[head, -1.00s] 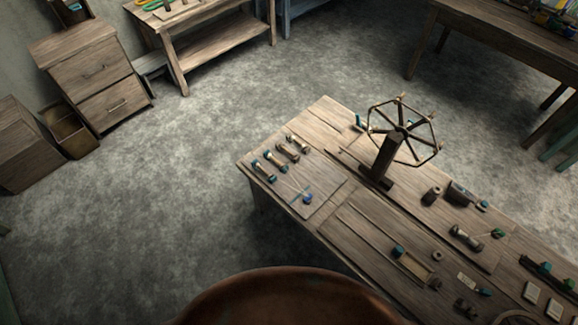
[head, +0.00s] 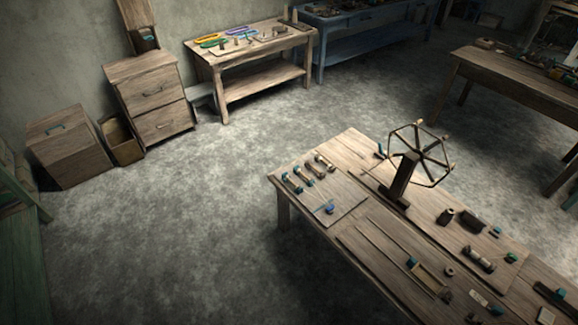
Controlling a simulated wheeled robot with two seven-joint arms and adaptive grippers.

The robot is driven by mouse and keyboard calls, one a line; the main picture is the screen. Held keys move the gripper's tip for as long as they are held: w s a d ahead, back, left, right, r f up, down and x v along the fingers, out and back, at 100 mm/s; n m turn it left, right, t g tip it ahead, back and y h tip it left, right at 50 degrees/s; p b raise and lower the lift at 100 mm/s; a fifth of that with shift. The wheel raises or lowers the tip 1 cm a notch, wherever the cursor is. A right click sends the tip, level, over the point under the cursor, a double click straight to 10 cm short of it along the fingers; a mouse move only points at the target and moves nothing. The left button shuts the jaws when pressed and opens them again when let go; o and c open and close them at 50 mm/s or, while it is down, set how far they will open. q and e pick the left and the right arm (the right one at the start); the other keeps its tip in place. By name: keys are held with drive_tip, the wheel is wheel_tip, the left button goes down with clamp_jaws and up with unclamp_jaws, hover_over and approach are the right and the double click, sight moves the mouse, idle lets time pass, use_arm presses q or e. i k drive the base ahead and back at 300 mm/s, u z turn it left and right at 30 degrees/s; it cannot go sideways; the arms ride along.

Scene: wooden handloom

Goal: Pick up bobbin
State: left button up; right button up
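Several bobbins lie in a row on a thin board (head: 337,208) at the near-left end of the wooden table (head: 350,150). One bobbin with teal ends (head: 292,183) lies at the left of the row. Another teal-ended bobbin (head: 303,173) lies beside it, and brownish bobbins (head: 315,168) lie to the right. A small blue-ended piece (head: 329,209) lies lower on the same board. A larger pale spool (head: 478,258) lies further right on the table. Neither of my grippers shows in the head view.
A wheel on a wooden post (head: 400,182) stands on the table right of the bobbins. A drawer cabinet (head: 150,92), a low box (head: 122,140) and a shelved bench (head: 255,80) stand along the back. The grey floor left of the table is open.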

sight(309, 164)
drive_tip(key=u, duration=0.8)
drive_tip(key=i, duration=1.3)
drive_tip(key=z, duration=0.05)
